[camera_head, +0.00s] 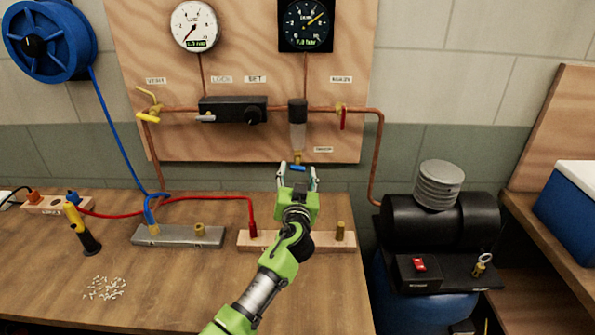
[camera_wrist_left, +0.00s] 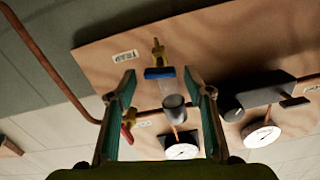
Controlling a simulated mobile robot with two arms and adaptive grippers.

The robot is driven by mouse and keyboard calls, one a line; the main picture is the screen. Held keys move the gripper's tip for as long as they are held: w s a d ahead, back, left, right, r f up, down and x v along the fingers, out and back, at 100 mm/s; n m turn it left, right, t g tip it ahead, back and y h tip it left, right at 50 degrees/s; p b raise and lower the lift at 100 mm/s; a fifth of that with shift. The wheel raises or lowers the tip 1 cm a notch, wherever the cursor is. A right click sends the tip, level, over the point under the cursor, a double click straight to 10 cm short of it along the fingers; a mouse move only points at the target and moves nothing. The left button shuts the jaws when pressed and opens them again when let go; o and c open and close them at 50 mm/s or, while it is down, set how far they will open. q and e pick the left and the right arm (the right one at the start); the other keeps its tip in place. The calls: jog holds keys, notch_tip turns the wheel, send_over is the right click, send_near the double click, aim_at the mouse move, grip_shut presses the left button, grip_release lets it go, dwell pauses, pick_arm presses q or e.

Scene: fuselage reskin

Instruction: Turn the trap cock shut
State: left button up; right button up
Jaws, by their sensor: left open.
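The trap cock is a small brass valve with a blue handle (camera_head: 297,167) below the clear trap bowl (camera_head: 298,135) on the wooden panel. In the left wrist view the blue handle (camera_wrist_left: 159,73) lies crosswise to its brass stem (camera_wrist_left: 157,52). My left gripper (camera_head: 297,171) is open, its fingers pointing at the panel. In the left wrist view the gripper (camera_wrist_left: 162,82) has one finger on each side of the handle, with gaps visible; I cannot tell how far off in depth the handle is. My right gripper is not in view.
A red-handled valve (camera_head: 343,118) and a yellow-handled valve (camera_head: 149,117) sit on the copper pipe, beside a black regulator (camera_head: 233,110). Two gauges are above. Below are a workbench (camera_head: 200,285) with a red hose (camera_head: 205,198), and a compressor (camera_head: 440,222) at right.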

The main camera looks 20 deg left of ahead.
pick_arm(q)
jog(key=shift+w, duration=0.2)
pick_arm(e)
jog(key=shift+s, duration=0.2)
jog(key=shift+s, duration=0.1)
pick_arm(q)
jog(key=c, duration=1.1)
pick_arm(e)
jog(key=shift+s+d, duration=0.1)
